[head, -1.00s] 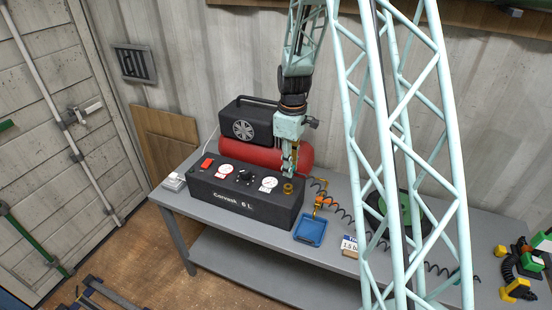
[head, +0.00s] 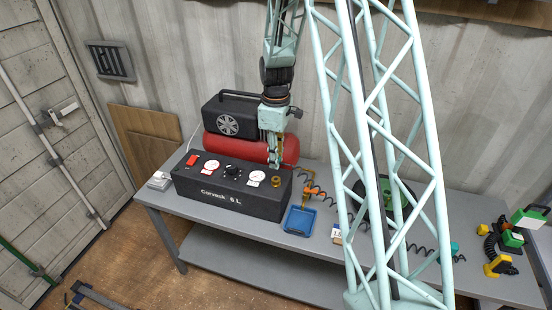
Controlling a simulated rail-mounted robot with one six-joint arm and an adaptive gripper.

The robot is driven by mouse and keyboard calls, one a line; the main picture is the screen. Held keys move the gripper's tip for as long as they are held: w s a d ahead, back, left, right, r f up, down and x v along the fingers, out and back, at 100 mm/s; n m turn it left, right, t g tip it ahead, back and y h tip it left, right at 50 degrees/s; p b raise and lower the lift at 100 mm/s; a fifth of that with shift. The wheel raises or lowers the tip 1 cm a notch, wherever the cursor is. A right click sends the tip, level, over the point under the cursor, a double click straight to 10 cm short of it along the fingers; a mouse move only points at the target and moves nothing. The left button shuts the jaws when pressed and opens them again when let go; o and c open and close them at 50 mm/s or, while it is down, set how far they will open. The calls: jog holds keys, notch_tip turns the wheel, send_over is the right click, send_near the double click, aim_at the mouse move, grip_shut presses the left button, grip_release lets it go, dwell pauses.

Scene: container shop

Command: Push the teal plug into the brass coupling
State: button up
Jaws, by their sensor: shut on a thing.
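The brass coupling (head: 275,181) stands on the right end of the top of a black box labelled Carvask 6 L (head: 230,190). My gripper (head: 274,160) points down just above the coupling, with its fingers close together. It is shut on a small piece, which I take to be the teal plug (head: 275,165). The plug is tiny here, close in colour to my gripper and mostly hidden by the fingers. It appears above the coupling; whether they touch cannot be told.
A red tank (head: 290,149) with a black compressor housing (head: 229,122) stands behind the box. A blue tray (head: 300,220), an orange fitting (head: 312,190) and a coiled black hose (head: 418,249) lie to the right. A teal piece (head: 455,247) lies farther right.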

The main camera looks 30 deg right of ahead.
jog(key=shift+f+b, duration=1.05)
jog(key=shift+f, duration=1.55)
jog(key=shift+b, duration=0.5)
dwell(1.3)
jog(key=shift+f+b, duration=0.4)
jog(key=shift+f, duration=0.2)
dwell(0.5)
jog(key=o, duration=0.9)
jog(key=shift+r, duration=6)
